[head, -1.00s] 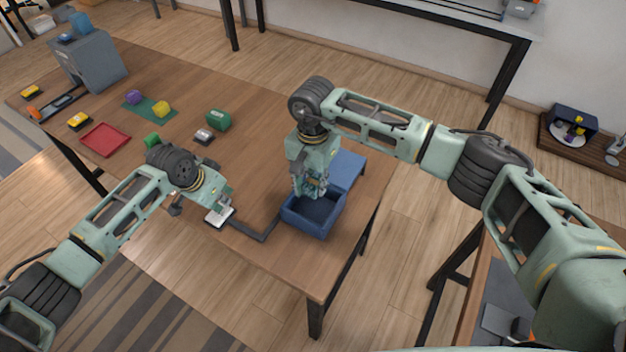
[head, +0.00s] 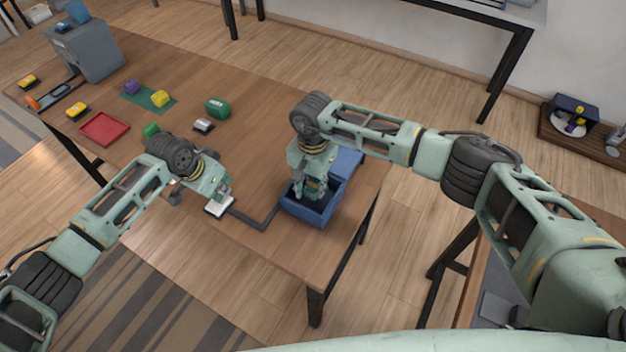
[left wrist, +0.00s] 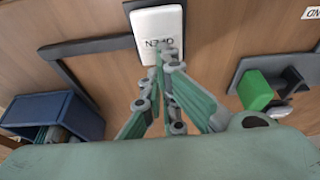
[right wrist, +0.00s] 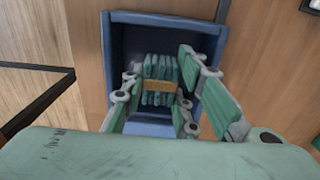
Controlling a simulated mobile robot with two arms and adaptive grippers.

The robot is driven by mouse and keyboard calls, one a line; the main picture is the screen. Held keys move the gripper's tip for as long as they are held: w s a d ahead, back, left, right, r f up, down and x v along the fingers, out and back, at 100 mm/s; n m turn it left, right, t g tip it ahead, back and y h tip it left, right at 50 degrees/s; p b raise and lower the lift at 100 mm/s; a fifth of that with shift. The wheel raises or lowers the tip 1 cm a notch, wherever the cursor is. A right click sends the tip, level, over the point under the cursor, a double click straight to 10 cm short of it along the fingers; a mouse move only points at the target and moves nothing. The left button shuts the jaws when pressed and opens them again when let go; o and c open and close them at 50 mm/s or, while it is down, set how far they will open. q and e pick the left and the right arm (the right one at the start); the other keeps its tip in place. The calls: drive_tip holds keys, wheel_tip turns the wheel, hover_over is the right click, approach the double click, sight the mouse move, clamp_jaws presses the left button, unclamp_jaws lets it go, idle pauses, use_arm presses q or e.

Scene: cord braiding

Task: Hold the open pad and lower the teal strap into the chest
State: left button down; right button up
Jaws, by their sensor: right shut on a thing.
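The open pad (head: 217,209) is a white plate lettered OPEN, seen in the left wrist view (left wrist: 158,22). My left gripper (head: 225,198) has its fingertips together on or just over the pad's near edge (left wrist: 167,52); contact is hard to judge. The chest (head: 311,215) is a blue box, open at the top. My right gripper (head: 308,194) reaches down into it. In the right wrist view the teal strap (right wrist: 158,68), a folded bundle with a tan band, is between its fingers, inside the chest walls (right wrist: 117,50). Whether the strap touches the floor is unclear.
A dark track (head: 262,224) runs along the table from pad to chest. A green block (head: 152,129), a green case (head: 217,109), a grey-and-white item (head: 203,126) and a red tray (head: 104,128) lie farther left. The table's front edge is close to the chest.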

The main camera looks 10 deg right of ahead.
use_arm(q)
drive_tip(key=shift+s+f, duration=0.1)
use_arm(e)
drive_tip(key=shift+f, duration=0.3)
drive_tip(key=o, duration=1.2)
drive_tip(key=shift+o, duration=0.2)
wheel_tip(320, 180, up, 10)
drive_tip(key=shift+r, duration=0.1)
